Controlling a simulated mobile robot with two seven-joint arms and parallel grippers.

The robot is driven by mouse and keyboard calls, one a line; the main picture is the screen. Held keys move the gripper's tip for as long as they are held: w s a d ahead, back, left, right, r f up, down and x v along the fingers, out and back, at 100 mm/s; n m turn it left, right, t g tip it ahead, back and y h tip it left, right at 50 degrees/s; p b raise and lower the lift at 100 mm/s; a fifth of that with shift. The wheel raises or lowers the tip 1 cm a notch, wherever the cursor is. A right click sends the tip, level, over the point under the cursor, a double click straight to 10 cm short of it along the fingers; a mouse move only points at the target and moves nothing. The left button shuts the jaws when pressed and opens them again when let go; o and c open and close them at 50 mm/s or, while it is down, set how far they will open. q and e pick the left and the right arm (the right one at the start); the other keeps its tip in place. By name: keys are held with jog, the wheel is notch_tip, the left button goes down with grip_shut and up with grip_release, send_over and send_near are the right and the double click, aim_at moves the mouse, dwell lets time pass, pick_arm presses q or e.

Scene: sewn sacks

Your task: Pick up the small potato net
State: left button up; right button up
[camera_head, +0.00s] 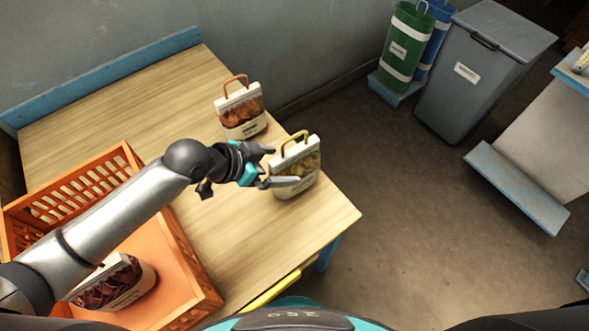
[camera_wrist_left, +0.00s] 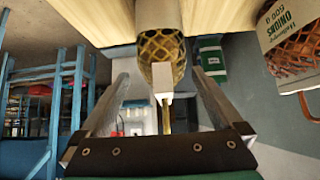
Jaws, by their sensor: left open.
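The small potato net (camera_head: 297,172) stands upright near the right edge of the wooden table. It has a white header, a yellow handle and pale contents behind netting. My left gripper (camera_head: 273,166) is open at its left side, with one finger overlapping the net's front in the head view. In the left wrist view, the net (camera_wrist_left: 160,58) appears upside down. It shows between the two spread fingers of my left gripper (camera_wrist_left: 165,82), which are not closed on it. Whether they touch it I cannot tell. My right gripper is not in view.
A net labelled onions (camera_head: 242,110), with a red handle, stands just behind; it also shows in the left wrist view (camera_wrist_left: 288,38). An orange crate (camera_head: 183,240) holds a dark red net (camera_head: 125,283) under my left arm. A grey bin (camera_head: 480,75) stands on the floor.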

aim_at(290, 165)
pick_arm(q)
jog(key=shift+b+x, duration=0.55)
jog(key=shift+x, duration=2.1)
jog(key=shift+a+f, duration=0.1)
jog(key=shift+a, duration=0.1)
grip_shut()
jog(key=shift+w, duration=0.1)
